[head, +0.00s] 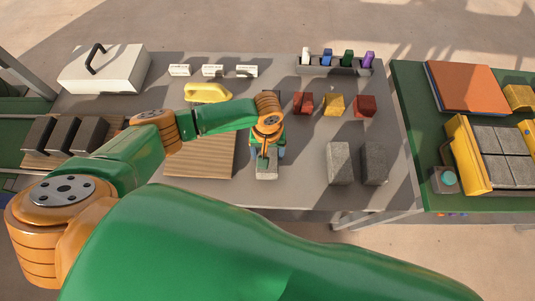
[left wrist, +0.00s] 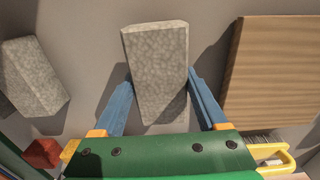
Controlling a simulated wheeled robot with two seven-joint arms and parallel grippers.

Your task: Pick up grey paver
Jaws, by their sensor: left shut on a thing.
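The grey paver (head: 266,171) is at the front middle of the grey table, under my left gripper (head: 267,150). In the left wrist view the speckled paver (left wrist: 155,60) lies between the two blue fingers of my left gripper (left wrist: 161,82), which is shut on it. Part of the paver is hidden by the gripper in the head view. I cannot tell whether it touches the table. Two more grey pavers, a lighter one (head: 340,163) and a darker one (head: 375,163), stand to the right. My right gripper is not in view.
A slatted wooden board (head: 200,158) lies left of the gripper, with a yellow-handled tool (head: 208,92) behind it. Red and yellow blocks (head: 333,104) stand behind the pavers. A yellow press frame (head: 466,150) is on the green table at right. Table is clear between gripper and pavers.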

